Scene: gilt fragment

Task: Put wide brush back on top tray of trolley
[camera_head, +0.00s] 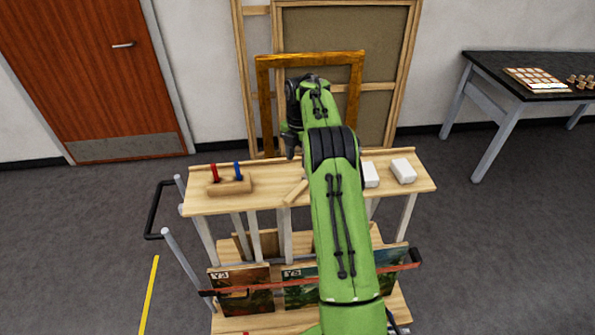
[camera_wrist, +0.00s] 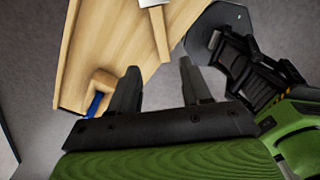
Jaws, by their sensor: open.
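The trolley's wooden top tray (camera_head: 268,200) lies across the middle of the head view and also shows in the wrist view (camera_wrist: 100,45). My gripper (camera_head: 291,147) is at the tray's back side, partly hidden by my arm. In the wrist view my gripper (camera_wrist: 156,66) is open with nothing between its fingers, the handle's end just beyond them.
A wooden block (camera_head: 232,187) with red and blue tools stands on the tray's left; two white boxes (camera_head: 370,175) (camera_head: 403,171) are on its right. Pictures (camera_head: 240,290) stand on the lower shelf. A gilt frame (camera_head: 263,100) stands behind. A black table (camera_head: 500,75) is at the right.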

